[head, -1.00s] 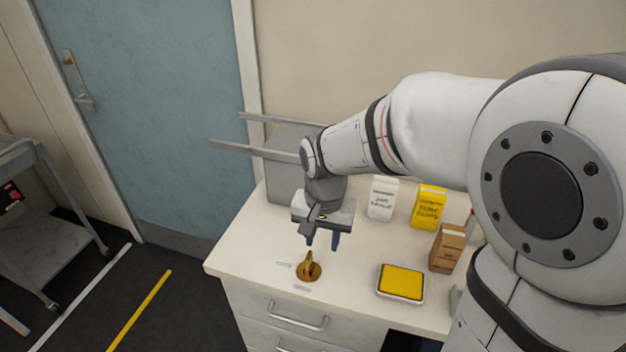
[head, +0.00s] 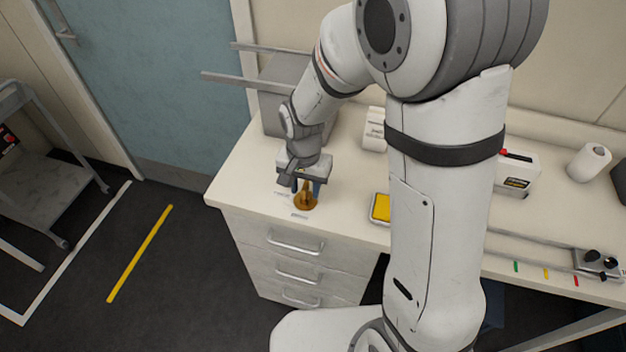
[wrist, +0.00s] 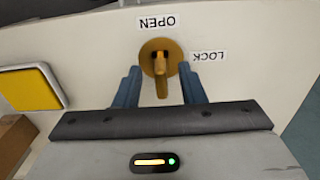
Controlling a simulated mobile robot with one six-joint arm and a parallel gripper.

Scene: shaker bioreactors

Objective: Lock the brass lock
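The brass lock (head: 305,202) is a round plate with a raised lever, set in the cream counter top near its front left corner. In the wrist view, the brass lock (wrist: 160,62) has its lever lined up with the OPEN label (wrist: 157,21), and the LOCK label (wrist: 208,56) sits to its right. My gripper (head: 307,187) points down at the lock. In the wrist view, my gripper (wrist: 159,76) is open, its blue fingers on either side of the lever with gaps showing. I cannot tell how far the fingertips are above the plate.
A yellow-topped tray (head: 381,208) sits right of the lock, partly behind my arm. A grey box (head: 285,78) with long rails stands behind my gripper. Drawers (head: 296,245) lie below. A white roll (head: 589,162) and a small control box (head: 597,262) are farther right.

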